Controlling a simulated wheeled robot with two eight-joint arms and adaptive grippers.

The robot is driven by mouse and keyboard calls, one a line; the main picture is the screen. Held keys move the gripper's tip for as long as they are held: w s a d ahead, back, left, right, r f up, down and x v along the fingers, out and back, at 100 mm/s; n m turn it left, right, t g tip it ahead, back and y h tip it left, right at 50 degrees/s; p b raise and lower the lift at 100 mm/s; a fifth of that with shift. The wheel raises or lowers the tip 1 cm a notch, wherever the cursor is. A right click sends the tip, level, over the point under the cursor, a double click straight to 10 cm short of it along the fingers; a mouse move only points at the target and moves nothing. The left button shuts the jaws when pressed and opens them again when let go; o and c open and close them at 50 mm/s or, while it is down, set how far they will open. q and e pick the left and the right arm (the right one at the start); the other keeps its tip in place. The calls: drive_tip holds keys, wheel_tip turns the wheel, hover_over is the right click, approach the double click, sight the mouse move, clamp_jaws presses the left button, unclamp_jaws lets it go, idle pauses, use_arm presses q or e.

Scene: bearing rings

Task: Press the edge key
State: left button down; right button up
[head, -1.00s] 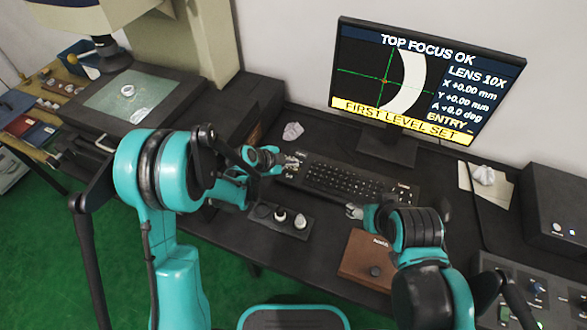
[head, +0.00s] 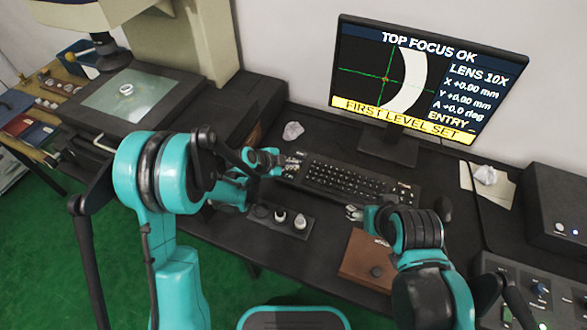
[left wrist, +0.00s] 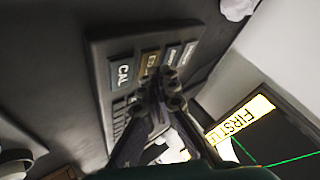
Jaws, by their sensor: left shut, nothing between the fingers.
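The keyboard (head: 342,180) lies on the dark desk below the monitor. In the left wrist view, a row of labelled keys runs along its end, with a CAL key (left wrist: 122,71) and beside it a key with a tan label starting "ED" (left wrist: 150,61), partly hidden by my fingers. My left gripper (head: 288,170) is at the keyboard's left end. In the left wrist view its shut, empty fingertips (left wrist: 168,88) are over the lower part of the ED key; I cannot tell whether they touch it. My right gripper (head: 352,211) is near the keyboard's front edge, its jaws too small to judge.
The monitor (head: 420,85) behind reads "TOP FOCUS OK" and "FIRST LEVEL SET". A knob panel (head: 281,221) lies in front of the keyboard, and a brown box (head: 368,262) is below my right gripper.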

use_arm(q)
drive_tip(key=shift+f, duration=0.2)
drive_tip(key=shift+r, duration=0.1)
idle(0.4)
drive_tip(key=shift+r+p, duration=0.3)
drive_tip(key=shift+r, duration=0.4)
drive_tip(key=shift+r, duration=0.1)
drive_tip(key=shift+r+p, duration=1.75)
drive_tip(key=shift+r, duration=0.65)
